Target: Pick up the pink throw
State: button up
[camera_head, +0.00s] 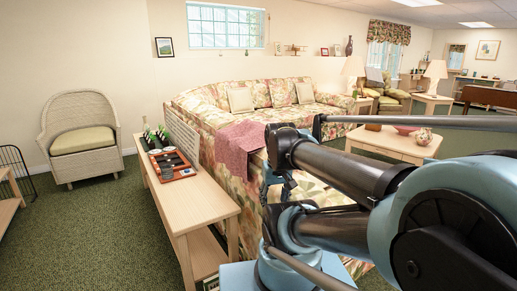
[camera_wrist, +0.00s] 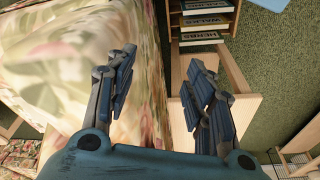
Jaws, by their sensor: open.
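The pink throw (camera_head: 236,143) is draped over the near back and arm of the floral sofa (camera_head: 205,117) in the head view. It hangs down on the near side. Part of its right edge is close to my arm in the picture. I do not see the throw in the wrist view. My gripper (camera_wrist: 159,62) is open and empty in the wrist view, its fingers spread above the gap between the floral upholstery (camera_wrist: 65,60) and the pale wooden table (camera_wrist: 245,105). In the head view my arm mostly hides the gripper.
A long wooden console table (camera_head: 210,205) stands along the sofa's back, holding a red tray (camera_head: 180,174), bottles and a glass. A wicker chair (camera_head: 82,130) stands at the left. A coffee table (camera_head: 405,146) stands beyond my arm. Green carpet (camera_head: 95,235) is clear at left.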

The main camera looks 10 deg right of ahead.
jog(key=w+r+n, duration=0.1)
jog(key=w+r, duration=1)
jog(key=r, duration=0.2)
notch_tip(320, 180, up, 15)
jog(key=n+g, duration=0.2)
jog(key=n, duration=0.1)
send_over(253, 125)
notch_tip(253, 125, down, 17)
jog(key=shift+f, duration=0.1)
jog(key=shift+c, duration=0.3)
grip_shut()
